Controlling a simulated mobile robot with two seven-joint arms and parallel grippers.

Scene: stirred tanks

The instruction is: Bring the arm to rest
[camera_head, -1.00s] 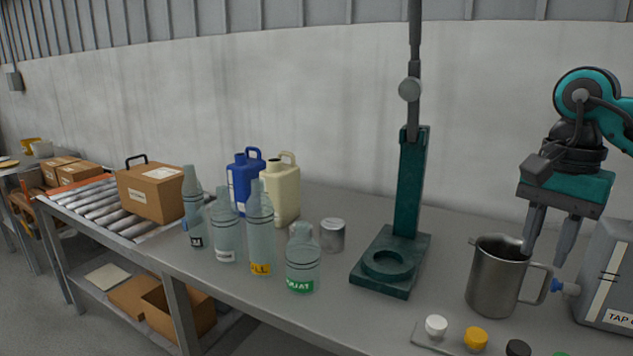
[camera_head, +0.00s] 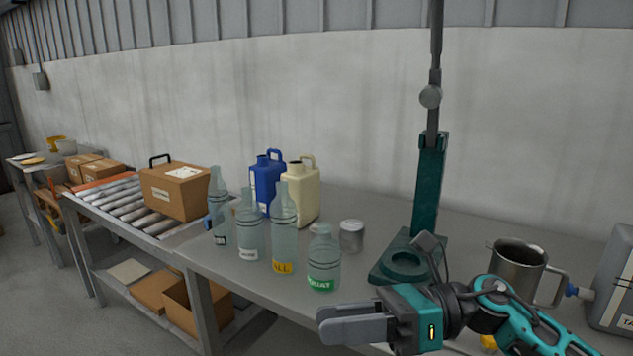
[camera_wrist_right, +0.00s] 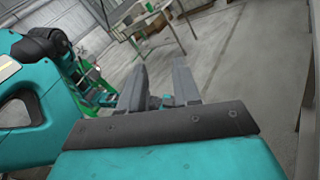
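My right gripper (camera_head: 324,322) is level in front of the bench's front edge, fingers pointing left in the head view. Its two grey fingers stand apart with nothing between them. In the right wrist view the open fingers (camera_wrist_right: 160,78) point toward the floor and distant furniture. The right arm comes in from the lower right and covers part of the bench front. My left gripper is not in view.
Clear bottles, including one with a green label (camera_head: 324,262), stand just behind the gripper. The green stand (camera_head: 408,258) and steel jug (camera_head: 515,262) are behind the arm. A grey container (camera_head: 612,285) is at right. Open floor (camera_head: 60,300) lies at lower left.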

